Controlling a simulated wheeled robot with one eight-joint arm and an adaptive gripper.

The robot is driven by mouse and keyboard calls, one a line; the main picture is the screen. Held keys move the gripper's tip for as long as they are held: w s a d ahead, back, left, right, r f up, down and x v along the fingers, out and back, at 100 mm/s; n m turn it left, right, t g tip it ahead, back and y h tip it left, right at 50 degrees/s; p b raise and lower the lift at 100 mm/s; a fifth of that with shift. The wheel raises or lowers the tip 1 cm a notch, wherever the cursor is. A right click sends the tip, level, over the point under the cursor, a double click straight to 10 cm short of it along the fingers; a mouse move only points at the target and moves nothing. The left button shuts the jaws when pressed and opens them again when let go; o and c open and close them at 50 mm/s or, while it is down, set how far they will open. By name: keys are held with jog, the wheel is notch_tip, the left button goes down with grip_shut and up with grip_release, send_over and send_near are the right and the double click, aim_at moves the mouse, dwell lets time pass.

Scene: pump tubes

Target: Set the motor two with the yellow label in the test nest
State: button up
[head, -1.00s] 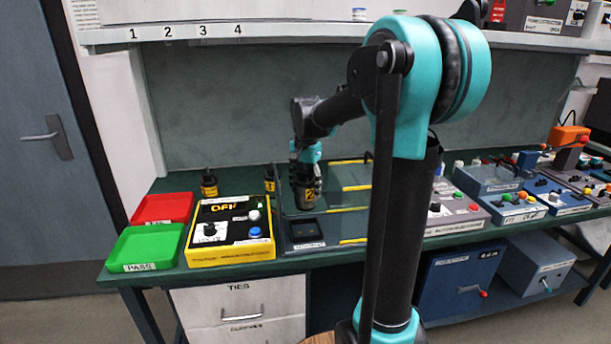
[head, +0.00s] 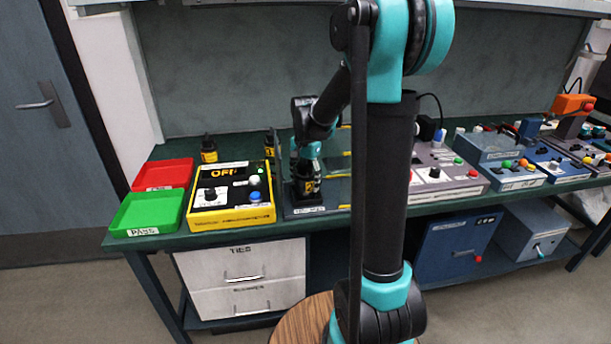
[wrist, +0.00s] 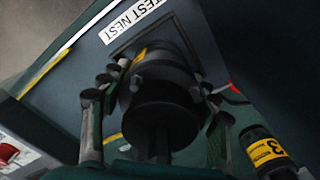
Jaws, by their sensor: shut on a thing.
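My gripper (head: 306,172) is shut on a black motor (head: 307,189) with a yellow label, held upright. The label digit looks like a 2 in the earlier head view; now it is too small to read surely. In the wrist view the fingers (wrist: 155,105) close around the motor's dark round body (wrist: 163,72), with part of its yellow label showing. Beyond it lies the dark square test nest (wrist: 122,45), beside its "TEST NEST" sign (wrist: 137,20). The motor covers most of the nest. I cannot tell whether the motor's bottom touches it.
Two other yellow-labelled motors stand behind, one at left (head: 209,150) and one nearer (head: 269,148); a motor marked 3 shows in the wrist view (wrist: 265,150). A yellow-and-black control box (head: 230,198) stands left of the nest. Red (head: 163,174) and green (head: 147,211) trays lie farther left.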

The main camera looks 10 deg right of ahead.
jog(key=shift+f, duration=0.1)
jog(key=o, duration=1.9)
notch_tip(320, 180, up, 12)
jog(key=shift+r, duration=0.15)
